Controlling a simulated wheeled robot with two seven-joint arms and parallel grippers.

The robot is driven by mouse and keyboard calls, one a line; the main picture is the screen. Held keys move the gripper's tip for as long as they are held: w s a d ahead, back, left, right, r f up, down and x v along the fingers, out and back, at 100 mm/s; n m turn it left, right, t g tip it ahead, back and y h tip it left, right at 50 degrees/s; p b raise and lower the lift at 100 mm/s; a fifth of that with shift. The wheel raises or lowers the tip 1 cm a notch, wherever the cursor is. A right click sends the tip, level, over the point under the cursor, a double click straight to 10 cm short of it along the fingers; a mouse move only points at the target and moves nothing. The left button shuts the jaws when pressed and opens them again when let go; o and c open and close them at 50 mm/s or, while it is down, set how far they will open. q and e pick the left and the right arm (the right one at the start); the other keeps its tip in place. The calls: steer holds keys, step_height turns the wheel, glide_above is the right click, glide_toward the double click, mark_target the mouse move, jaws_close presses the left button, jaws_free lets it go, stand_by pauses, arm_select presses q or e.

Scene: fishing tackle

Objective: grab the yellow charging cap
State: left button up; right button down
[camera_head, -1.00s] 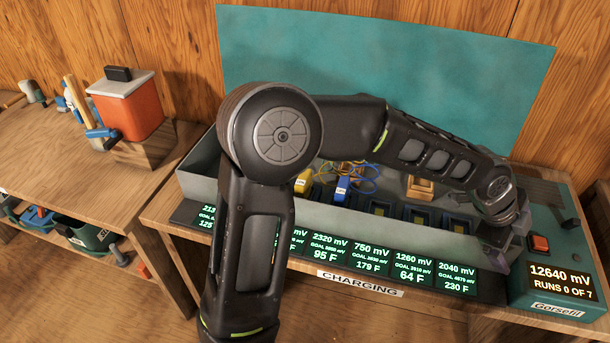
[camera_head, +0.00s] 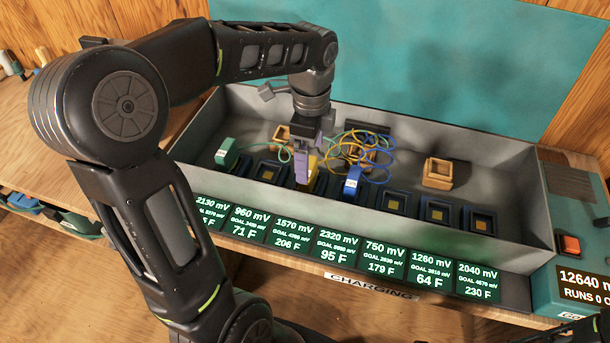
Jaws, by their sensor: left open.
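The yellow charging cap (camera_head: 312,182) sits in the front row of sockets in the grey charging tray (camera_head: 505,235), left of the blue cap (camera_head: 352,181). It is partly hidden behind a finger of my left gripper (camera_head: 305,163). My left gripper points down into the tray with its purple fingers at the yellow cap. It is open; whether a finger touches the cap I cannot tell.
A green cap (camera_head: 228,153) sits to the left in the row. Loose yellow and blue wires (camera_head: 375,150) lie behind the caps. A wooden block (camera_head: 438,172) stands right of them. The tray's front wall and display panels (camera_head: 338,247) border the near side.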

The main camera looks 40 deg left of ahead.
arm_select(q)
steer(key=shift+f, duration=1.35)
steer(key=shift+a+f+p, duration=0.2)
steer(key=shift+f+p, duration=0.45)
steer(key=shift+f, duration=1.95)
steer(key=c, duration=1.7)
step_height(320, 180, up, 10)
steer(key=shift+r+b, duration=0.1)
steer(key=shift+b, duration=0.4)
